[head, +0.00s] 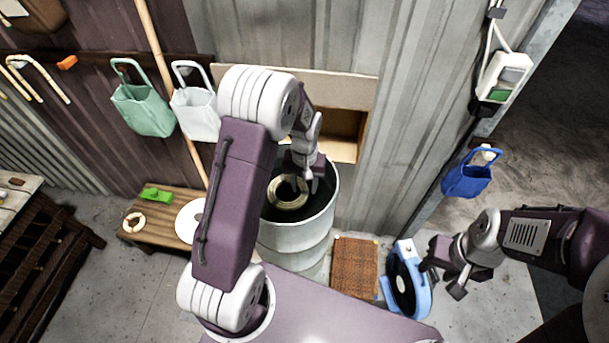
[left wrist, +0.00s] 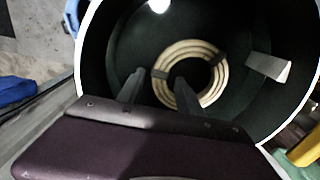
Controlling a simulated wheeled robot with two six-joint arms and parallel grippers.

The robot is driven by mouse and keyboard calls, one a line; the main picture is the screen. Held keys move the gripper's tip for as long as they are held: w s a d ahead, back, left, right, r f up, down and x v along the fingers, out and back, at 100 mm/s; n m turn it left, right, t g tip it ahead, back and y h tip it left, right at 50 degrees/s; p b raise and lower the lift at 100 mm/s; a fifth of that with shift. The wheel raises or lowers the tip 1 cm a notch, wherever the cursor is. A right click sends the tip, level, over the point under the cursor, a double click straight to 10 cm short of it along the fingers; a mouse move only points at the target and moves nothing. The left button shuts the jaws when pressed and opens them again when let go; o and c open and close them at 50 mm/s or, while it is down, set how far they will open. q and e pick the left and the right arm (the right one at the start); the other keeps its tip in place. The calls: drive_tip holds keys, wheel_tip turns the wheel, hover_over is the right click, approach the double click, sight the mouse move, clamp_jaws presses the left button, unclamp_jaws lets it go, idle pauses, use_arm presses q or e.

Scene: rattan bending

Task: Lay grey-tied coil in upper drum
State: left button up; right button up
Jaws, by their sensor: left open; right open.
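A pale drum (head: 291,238) with a dark inside stands in the middle of the head view, against the corrugated wall. A pale rattan coil (head: 290,204) is inside it; in the left wrist view the coil (left wrist: 217,75) lies as a ring deep in the drum (left wrist: 118,40), with dark ties around it. My left gripper (head: 304,187) is over the drum, pointing in. Its fingers (left wrist: 157,90) are open, and one overlaps the coil's edge in view; I cannot tell whether they touch. My right gripper (head: 446,283) is open and empty at the right.
A blue round device (head: 421,292) stands beside my right gripper. A brown woven mat (head: 355,266) lies right of the drum. A low wooden bench (head: 160,228) holds a small ring and a green item.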

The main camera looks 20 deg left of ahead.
use_arm(q)
wheel_tip(320, 180, up, 8)
drive_tip(key=b, duration=0.1)
drive_tip(key=shift+f+b, duration=0.2)
drive_tip(key=shift+b, duration=0.1)
